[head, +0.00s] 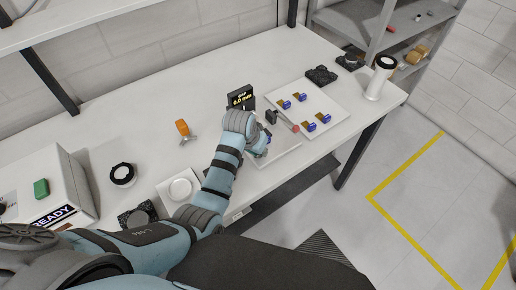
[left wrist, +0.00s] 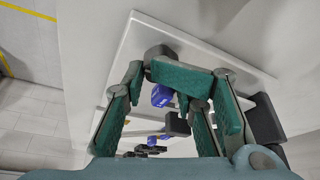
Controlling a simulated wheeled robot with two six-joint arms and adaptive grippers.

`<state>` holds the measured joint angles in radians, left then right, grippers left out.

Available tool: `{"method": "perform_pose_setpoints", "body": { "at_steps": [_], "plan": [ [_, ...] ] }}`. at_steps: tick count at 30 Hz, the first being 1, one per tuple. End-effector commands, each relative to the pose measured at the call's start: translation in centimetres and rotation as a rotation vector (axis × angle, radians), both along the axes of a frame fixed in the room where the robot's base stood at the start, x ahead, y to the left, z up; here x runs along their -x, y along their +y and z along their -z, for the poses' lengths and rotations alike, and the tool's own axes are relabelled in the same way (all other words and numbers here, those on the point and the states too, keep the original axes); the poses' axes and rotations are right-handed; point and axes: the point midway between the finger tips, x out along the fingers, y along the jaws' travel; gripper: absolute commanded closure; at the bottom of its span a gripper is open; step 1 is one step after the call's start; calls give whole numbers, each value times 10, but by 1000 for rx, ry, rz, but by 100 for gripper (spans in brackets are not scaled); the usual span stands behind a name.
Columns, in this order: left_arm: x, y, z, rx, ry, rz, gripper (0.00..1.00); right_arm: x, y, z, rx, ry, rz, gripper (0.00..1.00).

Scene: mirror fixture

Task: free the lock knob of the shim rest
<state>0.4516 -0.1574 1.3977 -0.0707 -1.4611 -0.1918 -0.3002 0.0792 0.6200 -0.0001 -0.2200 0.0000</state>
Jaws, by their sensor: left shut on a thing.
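My left arm reaches from the lower left over the white bench, and my left gripper (head: 257,150) is down at a pale plate (head: 284,152) in front of a small display reading what looks like 0.0 mm (head: 241,98). In the left wrist view the green fingers of my gripper (left wrist: 143,72) come together at a dark grey round knob (left wrist: 156,50), which I take for the lock knob. They are shut on it and hide most of it. A blue piece (left wrist: 161,95) and a dark block (left wrist: 177,125) show beyond the fingers. My right gripper is not seen.
A white tray (head: 335,106) with several blue-and-brass pieces lies right of the plate. A red-tipped part (head: 295,128) is beside the gripper. An orange-handled tool (head: 182,128), a black ring (head: 122,174) and a READY box (head: 77,190) stand left. A white cylinder (head: 379,80) stands right.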

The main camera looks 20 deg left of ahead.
Motion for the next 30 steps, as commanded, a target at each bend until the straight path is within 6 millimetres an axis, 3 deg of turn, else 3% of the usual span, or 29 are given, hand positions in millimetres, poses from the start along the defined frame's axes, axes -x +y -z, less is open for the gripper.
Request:
{"method": "perform_pose_setpoints", "body": {
  "at_steps": [7, 8, 9, 19, 23, 30],
  "plan": [
    [3, 1, 4, -3, 12, 0, 100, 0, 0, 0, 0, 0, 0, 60],
    [3, 1, 4, -3, 13, 0, 69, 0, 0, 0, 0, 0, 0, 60],
    [3, 1, 4, -3, 13, 0, 64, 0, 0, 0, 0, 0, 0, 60],
    [3, 1, -2, -2, 6, 1, 64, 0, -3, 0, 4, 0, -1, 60],
    [11, 2, -22, 0, 2, 0, 64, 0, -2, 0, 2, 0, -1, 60],
    [36, 9, -83, -1, 2, 0, 64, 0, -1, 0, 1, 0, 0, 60]
  ]
}}
